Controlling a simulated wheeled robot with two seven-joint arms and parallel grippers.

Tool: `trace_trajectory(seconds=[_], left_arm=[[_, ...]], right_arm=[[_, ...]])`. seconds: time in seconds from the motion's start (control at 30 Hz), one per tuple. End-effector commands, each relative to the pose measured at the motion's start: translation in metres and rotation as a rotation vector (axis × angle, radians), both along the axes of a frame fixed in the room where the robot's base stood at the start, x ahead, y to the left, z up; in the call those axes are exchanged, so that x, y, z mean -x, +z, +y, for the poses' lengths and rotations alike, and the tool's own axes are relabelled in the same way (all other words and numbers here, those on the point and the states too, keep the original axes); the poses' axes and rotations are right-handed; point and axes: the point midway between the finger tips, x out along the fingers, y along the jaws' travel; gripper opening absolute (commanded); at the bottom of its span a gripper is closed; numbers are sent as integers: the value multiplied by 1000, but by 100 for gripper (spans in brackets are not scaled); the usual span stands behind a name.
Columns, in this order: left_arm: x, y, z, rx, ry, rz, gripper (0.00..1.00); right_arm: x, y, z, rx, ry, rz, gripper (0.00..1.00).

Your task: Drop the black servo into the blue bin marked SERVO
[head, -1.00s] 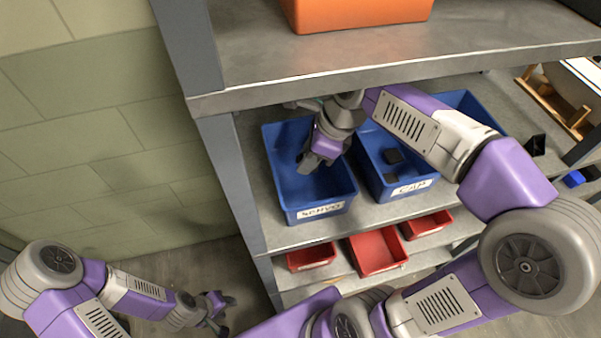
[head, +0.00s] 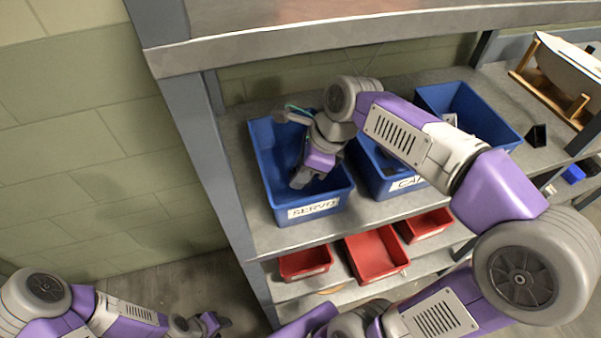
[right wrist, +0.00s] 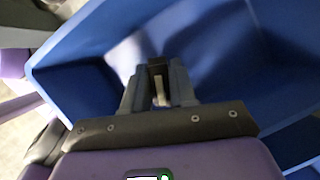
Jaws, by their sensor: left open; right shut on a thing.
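The blue bin marked SERVO (head: 268,165) stands at the left end of the middle shelf, its label facing front. My right gripper (head: 301,181) points down into this bin, inside its rim. In the right wrist view, my right gripper (right wrist: 160,88) is shut on a small dark thing, which looks like the black servo (right wrist: 157,66), with blue bin walls around it. The servo cannot be made out in the head view. My left gripper (head: 216,322) is open and empty, low at the bottom, away from the shelf.
A second blue bin (head: 405,184), its label partly hidden by my arm, stands close to the right. Another blue bin (head: 497,130) is further right. Red bins (head: 378,255) sit on the shelf below. The upper shelf edge (head: 300,40) overhangs. A boat model (head: 565,65) stands at right.

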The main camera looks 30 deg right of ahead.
Motion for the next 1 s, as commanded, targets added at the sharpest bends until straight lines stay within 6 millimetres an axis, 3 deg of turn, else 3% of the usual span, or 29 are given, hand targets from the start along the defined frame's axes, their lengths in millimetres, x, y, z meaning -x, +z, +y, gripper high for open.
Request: trace_trajectory(seconds=[0.57, 0.6, 0.73, 1.0], left_arm=[[0, -4, 0, 0, 0, 0, 43], [0, -4, 0, 0, 0, 0, 43], [0, -3, 0, 0, 0, 0, 43], [0, -3, 0, 0, 0, 0, 43]], right_arm=[[0, -12, 0, -1, 0, -1, 0], [0, -12, 0, 0, 0, 0, 29], [0, -12, 0, 0, 0, 0, 49], [0, -11, 0, 0, 0, 0, 51]])
